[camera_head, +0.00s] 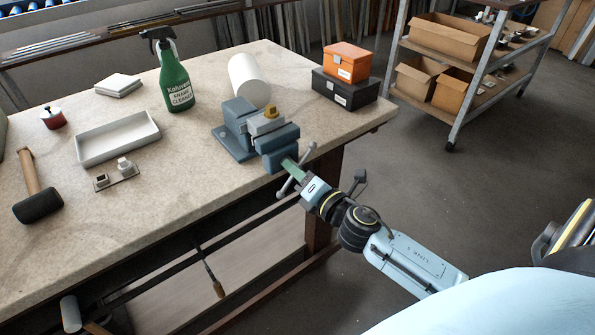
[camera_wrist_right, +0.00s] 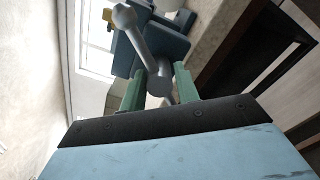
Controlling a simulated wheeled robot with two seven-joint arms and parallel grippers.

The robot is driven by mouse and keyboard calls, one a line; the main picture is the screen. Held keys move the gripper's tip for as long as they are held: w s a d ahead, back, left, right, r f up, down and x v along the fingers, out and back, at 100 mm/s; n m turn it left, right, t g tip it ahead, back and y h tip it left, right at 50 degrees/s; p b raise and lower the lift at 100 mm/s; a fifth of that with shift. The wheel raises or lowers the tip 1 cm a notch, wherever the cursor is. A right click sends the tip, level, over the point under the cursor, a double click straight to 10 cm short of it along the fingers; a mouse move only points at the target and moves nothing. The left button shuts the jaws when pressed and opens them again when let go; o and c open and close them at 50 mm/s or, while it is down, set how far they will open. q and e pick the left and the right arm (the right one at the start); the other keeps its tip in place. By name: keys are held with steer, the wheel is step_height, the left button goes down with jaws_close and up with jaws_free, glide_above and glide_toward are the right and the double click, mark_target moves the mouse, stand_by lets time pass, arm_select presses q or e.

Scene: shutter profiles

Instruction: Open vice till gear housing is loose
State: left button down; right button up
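The blue-grey vice (camera_head: 235,143) stands at the table's front right edge. A light grey block with a brass-coloured top, seemingly the gear housing (camera_head: 258,126), sits between its jaws. The vice handle (camera_head: 310,148), a grey bar with ball ends, is tilted at the front of the vice. My right gripper (camera_head: 293,169) is at the middle of this handle. In the right wrist view its green fingers (camera_wrist_right: 160,88) lie closely on both sides of the handle's hub, with the bar (camera_wrist_right: 138,38) running up-left. My left gripper is not in view.
An orange box (camera_head: 346,63) on a black case (camera_head: 345,91), a white cylinder (camera_head: 247,80) and a green spray bottle (camera_head: 175,84) stand near the vice. A white tray (camera_head: 117,138) and a mallet (camera_head: 37,207) lie left. The table's front middle is clear.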

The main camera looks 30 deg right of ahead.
jaws_close()
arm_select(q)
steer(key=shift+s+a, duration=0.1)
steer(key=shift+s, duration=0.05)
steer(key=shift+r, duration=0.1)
arm_select(e)
steer(key=shift+n, duration=0.9)
steer(key=n+p, duration=0.1)
steer(key=n, duration=0.1)
steer(key=shift+n, duration=1.4)
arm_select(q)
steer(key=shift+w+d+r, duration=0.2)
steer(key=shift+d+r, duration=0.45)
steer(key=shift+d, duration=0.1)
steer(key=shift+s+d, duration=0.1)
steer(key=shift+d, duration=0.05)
arm_select(e)
steer(key=shift+n, duration=0.3)
